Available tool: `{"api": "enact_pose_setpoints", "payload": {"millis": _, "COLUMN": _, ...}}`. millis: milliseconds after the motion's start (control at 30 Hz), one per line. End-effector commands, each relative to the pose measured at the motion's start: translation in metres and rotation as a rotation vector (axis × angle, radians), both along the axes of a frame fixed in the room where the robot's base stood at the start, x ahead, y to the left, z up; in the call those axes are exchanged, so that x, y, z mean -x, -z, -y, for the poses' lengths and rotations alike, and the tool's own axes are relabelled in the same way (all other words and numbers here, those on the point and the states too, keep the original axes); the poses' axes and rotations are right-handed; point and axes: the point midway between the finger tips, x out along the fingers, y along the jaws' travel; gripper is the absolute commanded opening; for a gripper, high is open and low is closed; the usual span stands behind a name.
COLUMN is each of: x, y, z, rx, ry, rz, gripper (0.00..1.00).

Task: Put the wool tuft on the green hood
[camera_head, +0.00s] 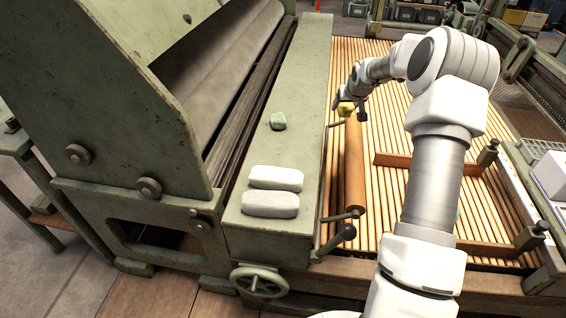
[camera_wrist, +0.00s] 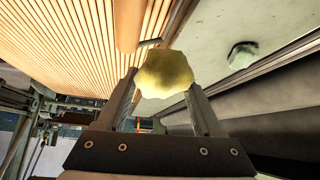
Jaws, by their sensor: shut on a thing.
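My gripper (camera_wrist: 160,100) is shut on a yellow wool tuft (camera_wrist: 164,74), which sits between its two fingertips in the wrist view. In the head view the yellow tuft (camera_head: 345,108) is held above the slatted apron, near the right edge of the green hood. The green hood (camera_head: 300,110) is a long flat-topped metal cover left of the slats. It also shows at the upper right of the wrist view (camera_wrist: 215,35). The tuft is apart from the hood's top in the head view.
A small green lump (camera_head: 278,121) and two pale rounded blocks (camera_head: 275,178) (camera_head: 270,204) lie on the hood. The hood's far part is bare. A brown roller (camera_head: 354,170) lies along the slatted apron (camera_head: 400,195). A handwheel (camera_head: 260,281) is at the hood's near end.

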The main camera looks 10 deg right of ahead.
Motion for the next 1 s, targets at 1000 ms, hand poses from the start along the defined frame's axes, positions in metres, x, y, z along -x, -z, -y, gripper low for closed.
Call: {"api": "enact_pose_setpoints", "payload": {"millis": 1000, "x": -0.079, "y": 0.096, "z": -0.074, "rx": 0.0, "ry": 0.034, "rz": 0.0, "gripper": 0.07}}
